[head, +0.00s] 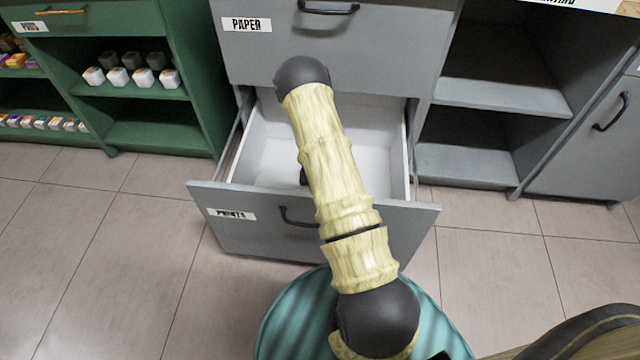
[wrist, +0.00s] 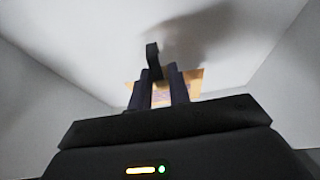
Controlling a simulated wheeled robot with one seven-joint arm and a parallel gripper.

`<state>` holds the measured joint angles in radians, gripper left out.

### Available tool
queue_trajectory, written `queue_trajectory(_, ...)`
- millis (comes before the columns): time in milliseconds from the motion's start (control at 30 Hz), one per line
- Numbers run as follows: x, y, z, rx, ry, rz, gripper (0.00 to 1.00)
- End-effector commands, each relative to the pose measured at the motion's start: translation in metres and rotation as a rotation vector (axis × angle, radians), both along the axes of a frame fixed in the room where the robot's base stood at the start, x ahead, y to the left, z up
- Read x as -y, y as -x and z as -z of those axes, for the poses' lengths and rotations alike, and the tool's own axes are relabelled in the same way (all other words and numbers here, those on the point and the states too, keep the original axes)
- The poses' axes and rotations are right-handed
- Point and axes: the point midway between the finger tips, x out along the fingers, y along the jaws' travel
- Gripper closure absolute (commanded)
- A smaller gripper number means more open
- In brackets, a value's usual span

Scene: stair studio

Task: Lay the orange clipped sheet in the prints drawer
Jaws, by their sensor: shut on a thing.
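The prints drawer (head: 230,217) stands pulled open in the head view, its white inside showing behind a grey front with a label. My arm reaches over the front into it. In the wrist view my gripper (wrist: 161,76) is shut on a black clip (wrist: 153,58), which stands up between its fingers. The orange sheet (wrist: 196,84) shows just beyond the fingers, partly hidden by them. White drawer walls and floor surround it. I cannot tell whether the sheet touches the floor. In the head view my arm hides the sheet and most of the gripper.
A shut drawer labelled paper (head: 380,45) sits directly above the open one. A green shelf unit (head: 155,137) with small pots stands at left. Grey open shelves (head: 480,95) stand at right. A round teal top (head: 285,320) is in front of the drawer. Tiled floor (head: 100,230) is clear at left.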

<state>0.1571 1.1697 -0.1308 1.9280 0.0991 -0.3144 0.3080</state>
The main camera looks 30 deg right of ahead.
Motion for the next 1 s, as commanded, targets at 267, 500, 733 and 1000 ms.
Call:
queue_trajectory(267,0.0,0.0,0.021,0.0,0.0,0.0,1.0)
queue_trajectory(500,0.0,0.0,0.037,0.0,0.0,0.0,1.0)
queue_trajectory(733,0.0,0.0,0.052,0.0,0.0,0.0,1.0)
queue_trajectory(1000,0.0,0.0,0.069,0.0,0.0,0.0,1.0)
